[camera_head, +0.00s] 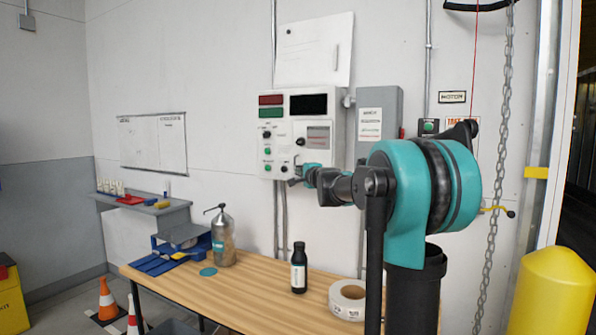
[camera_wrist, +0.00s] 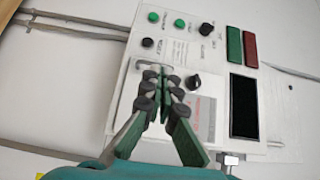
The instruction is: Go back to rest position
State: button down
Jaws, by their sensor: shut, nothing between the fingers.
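My gripper (camera_head: 294,181) is at the lower right part of a white wall control panel (camera_head: 277,102) in the head view, with my arm reaching in from the right. In the wrist view my gripper (camera_wrist: 166,82) has its fingers together and empty, in front of the panel (camera_wrist: 213,84), which appears turned on its side. A small black knob (camera_wrist: 193,81) is just right of the fingertips. Whether the fingers touch the panel cannot be told.
A wooden workbench (camera_head: 240,297) stands below, with a black bottle (camera_head: 299,268), a tape roll (camera_head: 347,300), a pump bottle (camera_head: 223,239) and a blue bin (camera_head: 180,241). A grey box (camera_head: 380,103) is beside the panel. A chain (camera_head: 497,170) and yellow post (camera_head: 553,292) are at right.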

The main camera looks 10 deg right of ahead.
jog(key=s+a+f+n+g+y, duration=0.1)
jog(key=s+a+f+n+g, duration=0.2)
jog(key=s+f, duration=0.55)
jog(key=s+a+f+n+g, duration=0.1)
jog(key=s+f+n+g, duration=0.1)
jog(key=s+f+n, duration=0.5)
jog(key=s+a+f+n+g+y, duration=0.1)
jog(key=s+a+f+n+g, duration=0.15)
jog(key=s+f, duration=0.7)
jog(key=s+d+f+n+g+h, duration=0.1)
jog(key=s+d+f, duration=0.4)
jog(key=s+f, duration=0.5)
jog(key=s+d+f+n+g+h, duration=0.2)
jog(key=s+d+f+g+h, duration=0.2)
jog(key=s+f, duration=0.7)
jog(key=s+h, duration=0.1)
jog(key=s, duration=0.2)
jog(key=shift+d+g, duration=0.35)
jog(key=c, duration=2.3)
grip_release()
jog(key=shift+w+r, duration=0.1)
